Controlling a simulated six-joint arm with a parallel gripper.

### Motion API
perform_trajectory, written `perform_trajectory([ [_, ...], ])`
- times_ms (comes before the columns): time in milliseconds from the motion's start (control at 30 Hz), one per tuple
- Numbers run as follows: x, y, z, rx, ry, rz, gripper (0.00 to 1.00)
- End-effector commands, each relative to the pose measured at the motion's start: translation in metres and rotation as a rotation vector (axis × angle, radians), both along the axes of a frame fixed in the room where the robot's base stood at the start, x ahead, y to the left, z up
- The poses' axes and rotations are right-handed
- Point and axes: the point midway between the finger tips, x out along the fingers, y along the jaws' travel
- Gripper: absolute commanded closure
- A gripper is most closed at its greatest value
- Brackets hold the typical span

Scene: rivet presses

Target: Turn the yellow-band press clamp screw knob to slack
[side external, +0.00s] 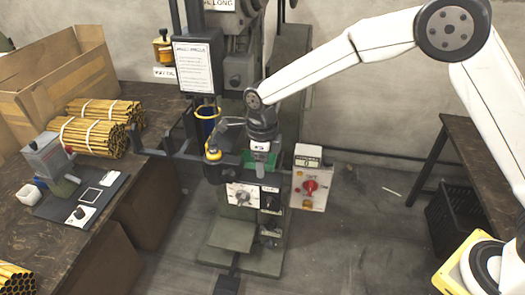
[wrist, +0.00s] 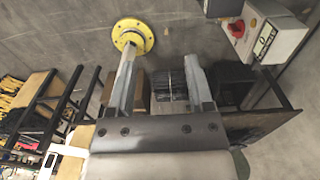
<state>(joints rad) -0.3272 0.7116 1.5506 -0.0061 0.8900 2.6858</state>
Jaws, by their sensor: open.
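The press stands in the middle of the side external view, with a yellow band (side external: 208,112) around its column. Below the band is a small yellow round part (side external: 213,153); I cannot tell whether it is the clamp screw knob. My gripper (side external: 259,172) is in front of the press, to the right of that part, and its fingers are small there. In the wrist view my gripper (wrist: 158,58) is open with nothing between its fingers. A yellow disc (wrist: 144,32) with a ring of holes shows by the left fingertip; I cannot tell whether they touch.
A box with a red button (side external: 311,187) stands right of the press. A panel with a dial (side external: 240,196) is on the press front. The left bench (side external: 110,215) holds bundled yellow tubes (side external: 90,137) and a cardboard box (side external: 60,62).

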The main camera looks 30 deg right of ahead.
Motion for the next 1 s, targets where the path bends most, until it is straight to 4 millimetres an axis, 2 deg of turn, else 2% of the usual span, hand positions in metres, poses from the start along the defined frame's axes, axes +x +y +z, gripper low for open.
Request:
perform_trajectory([
  [233, -0.012, -0.003, 0.006, 0.001, -0.002, 0.000, 0.34],
  [667, -0.013, -0.004, 0.006, 0.003, -0.001, 0.000, 0.34],
  [867, 0.004, 0.001, -0.006, 0.062, -0.031, 0.004, 0.34],
  [1000, 0.032, 0.007, -0.023, 0.151, -0.097, 0.008, 0.34],
])
